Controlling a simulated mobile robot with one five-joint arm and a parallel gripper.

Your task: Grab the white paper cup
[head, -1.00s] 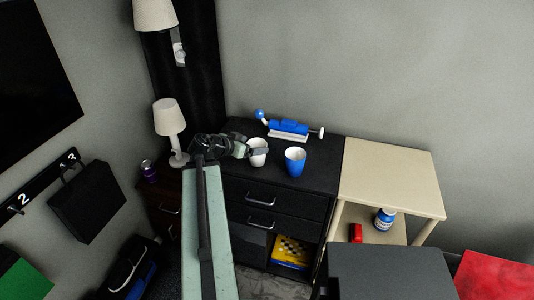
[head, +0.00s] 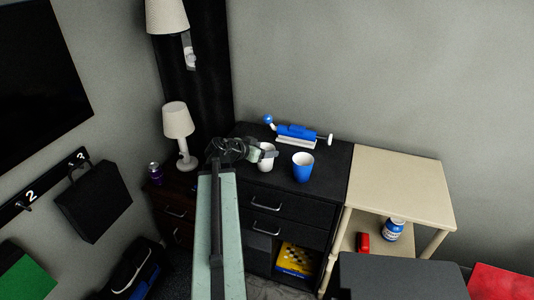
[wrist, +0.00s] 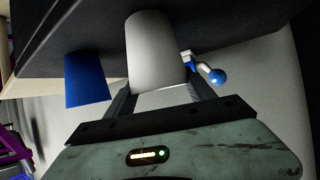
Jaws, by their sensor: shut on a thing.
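The white paper cup (head: 266,160) is at the black dresser's top, left of a blue cup (head: 302,169). My gripper (head: 258,153) reaches it from the left and is shut on it. In the wrist view the white cup (wrist: 156,50) fills the space between the two fingers of my gripper (wrist: 160,88), with the blue cup (wrist: 87,80) apart on the left. The white cup looks upright in the head view. I cannot tell whether its base touches the dresser.
The black dresser (head: 335,160) also bears a blue and white device (head: 297,134) behind the cups. A white lamp (head: 179,125) and a purple can (head: 155,172) stand on the left. A beige shelf unit (head: 400,185) with a clear top adjoins on the right.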

